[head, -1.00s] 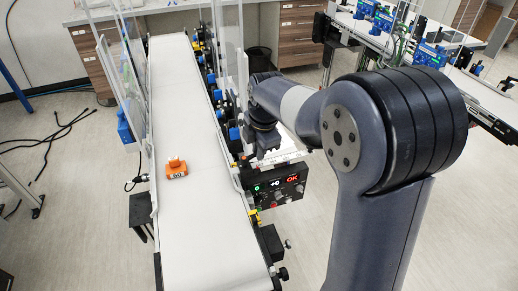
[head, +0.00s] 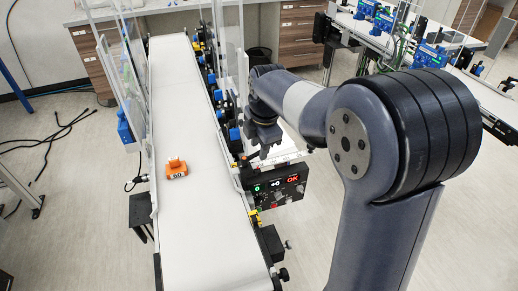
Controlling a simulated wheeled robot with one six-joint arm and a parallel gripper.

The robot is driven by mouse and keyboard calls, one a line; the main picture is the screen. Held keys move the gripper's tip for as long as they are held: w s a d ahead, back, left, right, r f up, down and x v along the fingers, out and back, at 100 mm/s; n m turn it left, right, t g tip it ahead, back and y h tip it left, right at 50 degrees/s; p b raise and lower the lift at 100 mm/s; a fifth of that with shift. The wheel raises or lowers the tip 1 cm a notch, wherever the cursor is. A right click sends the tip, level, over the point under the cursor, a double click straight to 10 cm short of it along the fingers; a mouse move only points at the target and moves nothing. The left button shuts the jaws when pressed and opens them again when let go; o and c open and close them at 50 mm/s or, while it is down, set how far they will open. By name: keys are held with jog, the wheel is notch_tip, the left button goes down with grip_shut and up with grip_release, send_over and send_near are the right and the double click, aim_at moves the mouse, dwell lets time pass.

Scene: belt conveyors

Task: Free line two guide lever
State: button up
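The near belt conveyor (head: 190,222) runs from the front edge of the view to the back, with a row of blue and black fittings (head: 222,108) along its right side. I cannot make out which of these is a guide lever. My gripper (head: 264,153) points down at the belt's right side, just above and behind the control box (head: 280,186). It is small, dark and partly merged with the parts behind it. I cannot tell its opening or any contact.
An orange block (head: 177,169) with a dark marking lies on the belt. Clear upright panels (head: 118,75) flank the belt's far part. The control box shows a red "OK". Another conveyor line (head: 482,92) stands at the back right. Cables (head: 55,138) lie on the left floor.

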notch_tip(320, 180, up, 9)
jog(key=s, duration=0.1)
jog(key=shift+s+d+b, duration=0.3)
jog(key=shift+d+b, duration=0.05)
jog(key=shift+d, duration=0.05)
jog(key=f, duration=0.3)
jog(key=w+f+p, duration=0.1)
jog(key=f, duration=0.3)
jog(key=a+f, duration=0.1)
jog(key=f, duration=0.2)
jog(key=shift+w+f, duration=0.35)
jog(key=shift+w, duration=0.05)
jog(key=shift+s, duration=0.1)
